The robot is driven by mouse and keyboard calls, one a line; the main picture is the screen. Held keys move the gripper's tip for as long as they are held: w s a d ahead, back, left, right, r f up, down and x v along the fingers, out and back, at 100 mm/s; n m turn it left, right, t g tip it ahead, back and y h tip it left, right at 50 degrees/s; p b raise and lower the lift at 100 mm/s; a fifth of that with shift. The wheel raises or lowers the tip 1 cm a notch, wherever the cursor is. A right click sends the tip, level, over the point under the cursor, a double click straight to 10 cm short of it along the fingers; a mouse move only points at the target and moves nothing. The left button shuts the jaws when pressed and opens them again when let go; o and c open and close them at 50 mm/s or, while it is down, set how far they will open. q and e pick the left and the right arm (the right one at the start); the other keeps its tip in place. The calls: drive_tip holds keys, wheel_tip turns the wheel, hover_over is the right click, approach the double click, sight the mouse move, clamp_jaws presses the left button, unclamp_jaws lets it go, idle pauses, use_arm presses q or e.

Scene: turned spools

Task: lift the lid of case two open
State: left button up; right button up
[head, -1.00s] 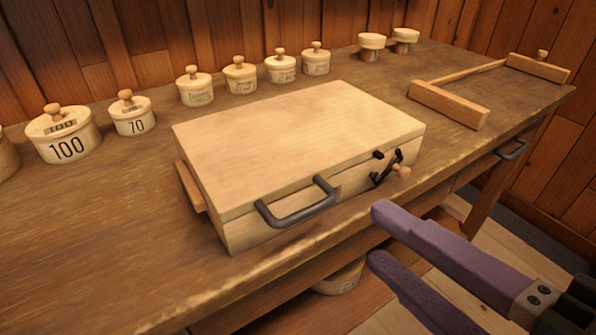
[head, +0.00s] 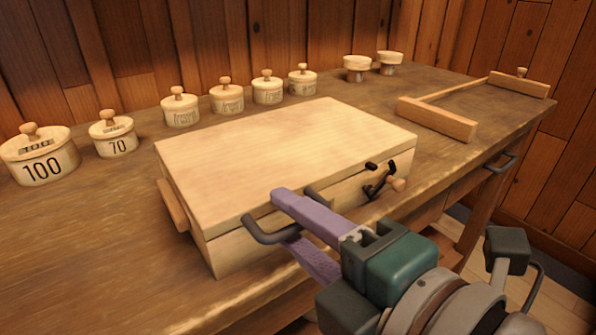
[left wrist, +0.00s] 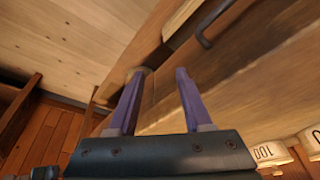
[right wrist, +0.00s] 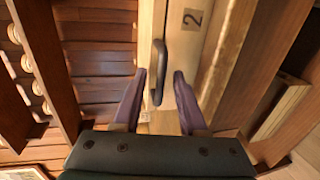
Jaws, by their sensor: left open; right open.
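Case two is a pale wooden box (head: 235,248) on the bench, its lid (head: 285,150) lying flat and closed. The number 2 shows on its front in the right wrist view (right wrist: 192,18). A dark bar handle (head: 262,236) is on the front. A dark latch (head: 376,184) with a wooden knob sits right of it; whether it is fastened I cannot tell. My right gripper (head: 285,215) is open, its fingers around the handle and partly hiding it. The handle lies between the fingers in the right wrist view (right wrist: 158,70). My left gripper (left wrist: 155,75) is open and empty, outside the head view.
Two small spools (head: 356,68) and a wooden frame (head: 437,119) are at the right. The bench top (head: 80,240) left of the case is clear.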

drive_tip(key=shift+w, duration=0.1)
clamp_jaws()
idle(0.3)
idle(1.1)
